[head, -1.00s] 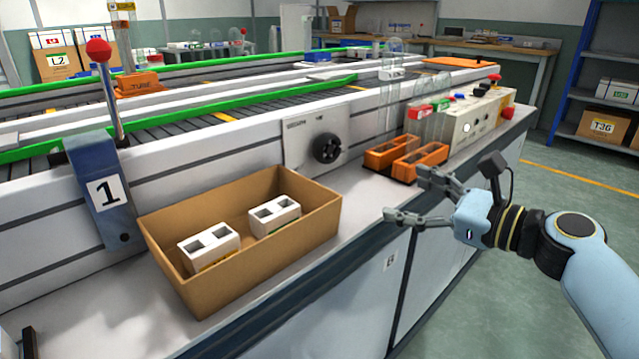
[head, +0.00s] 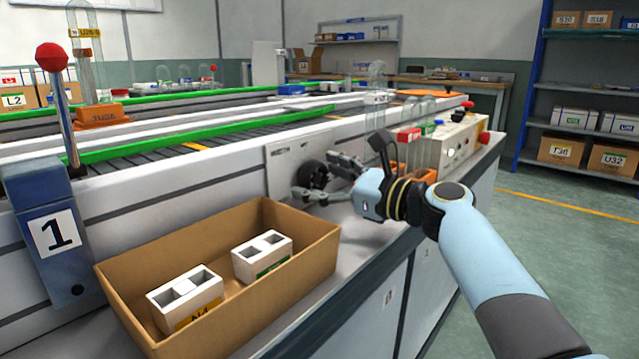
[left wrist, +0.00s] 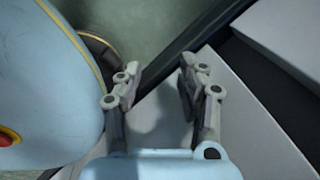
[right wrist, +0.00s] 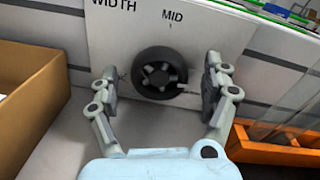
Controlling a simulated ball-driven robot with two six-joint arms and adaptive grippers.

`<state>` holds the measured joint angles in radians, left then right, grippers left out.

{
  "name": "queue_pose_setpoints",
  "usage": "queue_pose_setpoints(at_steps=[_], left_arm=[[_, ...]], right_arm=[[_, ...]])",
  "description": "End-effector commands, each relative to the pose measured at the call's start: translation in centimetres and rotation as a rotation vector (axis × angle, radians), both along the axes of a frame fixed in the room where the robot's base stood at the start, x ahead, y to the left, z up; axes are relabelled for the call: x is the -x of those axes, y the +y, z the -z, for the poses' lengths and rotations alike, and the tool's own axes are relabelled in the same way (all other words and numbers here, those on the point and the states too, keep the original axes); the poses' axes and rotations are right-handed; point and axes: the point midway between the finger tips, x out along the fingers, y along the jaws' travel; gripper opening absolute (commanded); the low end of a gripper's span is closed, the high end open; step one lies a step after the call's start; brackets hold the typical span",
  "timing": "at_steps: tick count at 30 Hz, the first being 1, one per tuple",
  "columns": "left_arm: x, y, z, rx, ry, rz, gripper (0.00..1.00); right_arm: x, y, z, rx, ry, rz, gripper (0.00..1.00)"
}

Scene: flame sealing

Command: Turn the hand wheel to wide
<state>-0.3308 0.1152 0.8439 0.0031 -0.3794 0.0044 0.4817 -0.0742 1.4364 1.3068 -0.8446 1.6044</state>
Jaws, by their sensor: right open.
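The black hand wheel (head: 312,178) sits on a pale plate (head: 283,172) on the conveyor's side wall. In the right wrist view the wheel (right wrist: 160,73) is face-on, and the plate reads "WIDTH" and "MID" above it. My right gripper (head: 328,178) is open, its fingers on either side of the wheel and a little in front of it; I cannot tell whether they touch it. In the right wrist view the fingertips (right wrist: 160,75) flank the wheel left and right. My left gripper (left wrist: 160,85) shows open and empty in the left wrist view only.
A cardboard box (head: 320,245) with white blocks stands on the ledge left of the wheel. Orange racks (right wrist: 275,150) stand to its right, near a control box (head: 455,142). A blue post marked 1 (head: 40,195) is at far left.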

Motion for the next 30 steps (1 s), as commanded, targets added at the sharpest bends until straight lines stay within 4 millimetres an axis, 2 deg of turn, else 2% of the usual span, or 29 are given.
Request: queue_pose_setpoints(at_steps=[9, 22, 30], left_arm=[[-0.1, 0.01, 0.03, 0.0, 0.0, 0.0, 0.4], [-0.07, 0.02, 0.04, 0.0, -0.001, 0.0, 0.4], [-0.06, 0.04, -0.01, 0.0, -0.001, 0.0, 0.4]], right_arm=[[-0.24, 0.3, -0.01, 0.001, 0.001, 0.0, 0.82], [-0.23, 0.27, 0.0, 0.001, 0.0, 0.0, 0.27], [-0.23, 0.26, -0.03, 0.021, -0.02, 0.0, 0.25]])
